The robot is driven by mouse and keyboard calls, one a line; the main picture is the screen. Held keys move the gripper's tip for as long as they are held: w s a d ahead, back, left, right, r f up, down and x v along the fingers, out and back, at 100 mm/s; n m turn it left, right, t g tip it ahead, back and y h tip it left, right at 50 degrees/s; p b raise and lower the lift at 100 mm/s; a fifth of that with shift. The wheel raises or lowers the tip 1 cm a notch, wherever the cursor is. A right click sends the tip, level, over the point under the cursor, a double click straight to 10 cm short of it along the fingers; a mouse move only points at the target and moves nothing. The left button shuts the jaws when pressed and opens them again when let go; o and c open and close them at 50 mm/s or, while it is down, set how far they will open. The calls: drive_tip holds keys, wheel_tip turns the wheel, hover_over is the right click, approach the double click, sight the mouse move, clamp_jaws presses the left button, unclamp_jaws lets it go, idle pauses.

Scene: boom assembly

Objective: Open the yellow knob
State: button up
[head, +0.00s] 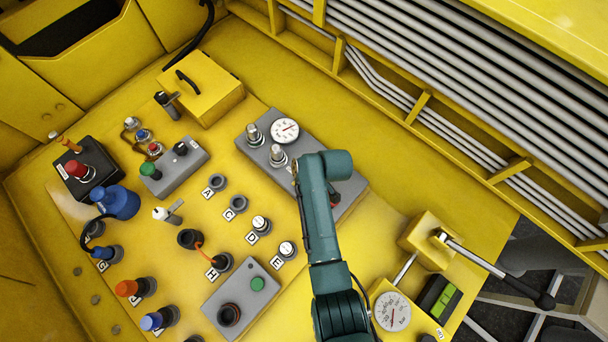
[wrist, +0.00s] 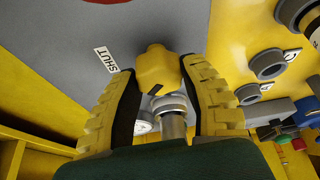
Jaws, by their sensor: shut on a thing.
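The yellow knob (wrist: 158,66) shows in the wrist view on a grey panel, beside a label (wrist: 106,59) reading SHUT. My gripper (wrist: 160,78) has one ridged yellow finger on each side of the knob and is shut on it. A dark mark shows on the knob's near side. In the head view my arm (head: 318,220) reaches over the grey gauge panel (head: 243,142) and hides the knob and most of my gripper.
A pressure gauge (head: 285,131) and metal fittings (head: 277,155) stand on the same panel, close to my arm. Lettered sockets (head: 238,203) lie to the left. A black-handled lever (head: 500,270) and another gauge (head: 392,311) are at lower right.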

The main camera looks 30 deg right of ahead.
drive_tip(key=n+b, duration=0.1)
drive_tip(key=n, duration=0.1)
drive_tip(key=n+g+y+b, duration=0.1)
drive_tip(key=n+b, duration=0.1)
drive_tip(key=shift+f+n+y, duration=0.3)
drive_tip(key=shift+f, duration=0.05)
drive_tip(key=shift+n+g+y+b, duration=0.3)
drive_tip(key=shift+n+g+b, duration=0.3)
drive_tip(key=shift+n+b, duration=0.9)
drive_tip(key=shift+s+r+n, duration=0.1)
drive_tip(key=shift+r+n, duration=0.05)
drive_tip(key=shift+n, duration=0.15)
drive_tip(key=o, duration=1.2)
drive_tip(key=shift+a, duration=0.1)
drive_tip(key=shift+r, duration=0.15)
